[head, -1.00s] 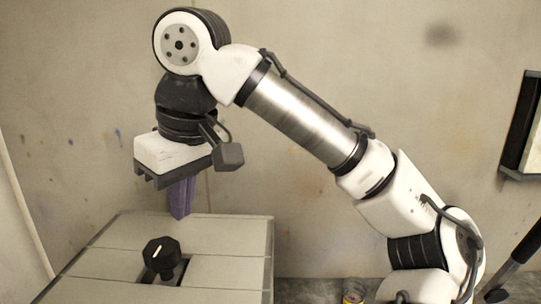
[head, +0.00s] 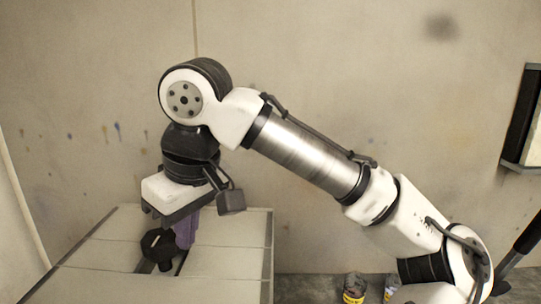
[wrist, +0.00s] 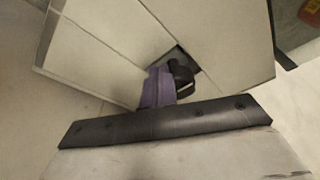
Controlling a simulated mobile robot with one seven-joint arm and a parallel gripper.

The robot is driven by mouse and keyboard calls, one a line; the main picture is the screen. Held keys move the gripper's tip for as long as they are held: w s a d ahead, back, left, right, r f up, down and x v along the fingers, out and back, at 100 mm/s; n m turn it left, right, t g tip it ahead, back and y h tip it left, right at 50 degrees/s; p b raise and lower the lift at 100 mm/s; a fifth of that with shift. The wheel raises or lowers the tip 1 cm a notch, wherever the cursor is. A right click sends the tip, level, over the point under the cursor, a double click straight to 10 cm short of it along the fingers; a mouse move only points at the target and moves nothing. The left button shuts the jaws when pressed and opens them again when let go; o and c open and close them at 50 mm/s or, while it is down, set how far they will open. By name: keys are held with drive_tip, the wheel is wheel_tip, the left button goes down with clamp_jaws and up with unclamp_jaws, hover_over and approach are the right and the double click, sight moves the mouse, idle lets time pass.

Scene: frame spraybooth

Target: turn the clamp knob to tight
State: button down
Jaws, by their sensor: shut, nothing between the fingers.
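The clamp knob (head: 157,246) is black and faceted, set in a dark recess in the top of a pale panelled box. My gripper (head: 185,238) has purple fingers that point down just right of the knob, slightly behind it. The fingers are shut together with nothing between them. In the wrist view the knob (wrist: 181,74) shows beside my gripper's purple fingers (wrist: 157,88), partly hidden by them. I cannot tell whether they touch. The knob's white pointer mark is not visible now.
The box top (head: 225,258) around the recess is flat and clear. Cans (head: 354,288) with yellow labels stand on the floor right of the box. A bare, paint-spotted wall (head: 90,100) rises behind. A dark-framed panel (head: 525,120) is at the far right.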

sight(165, 241)
drive_tip(key=shift+a, duration=0.2)
idle(0.4)
drive_tip(key=shift+s+r+p, duration=0.1)
drive_tip(key=shift+s+p, duration=0.1)
drive_tip(key=shift+p, duration=0.25)
drive_tip(key=shift+s+a+p, duration=0.3)
drive_tip(key=shift+s+p, duration=0.2)
drive_tip(key=shift+s+a, duration=0.3)
drive_tip(key=shift+s, duration=0.1)
drive_tip(key=shift+s+a, duration=0.25)
drive_tip(key=shift+s+d, duration=0.15)
drive_tip(key=shift+s, duration=0.1)
drive_tip(key=v, duration=0.3)
drive_tip(key=a+v, duration=0.1)
drive_tip(key=v, duration=0.1)
drive_tip(key=shift+w+d+r, duration=0.1)
drive_tip(key=shift+w+r, duration=0.15)
drive_tip(key=shift+r, duration=0.2)
idle(0.3)
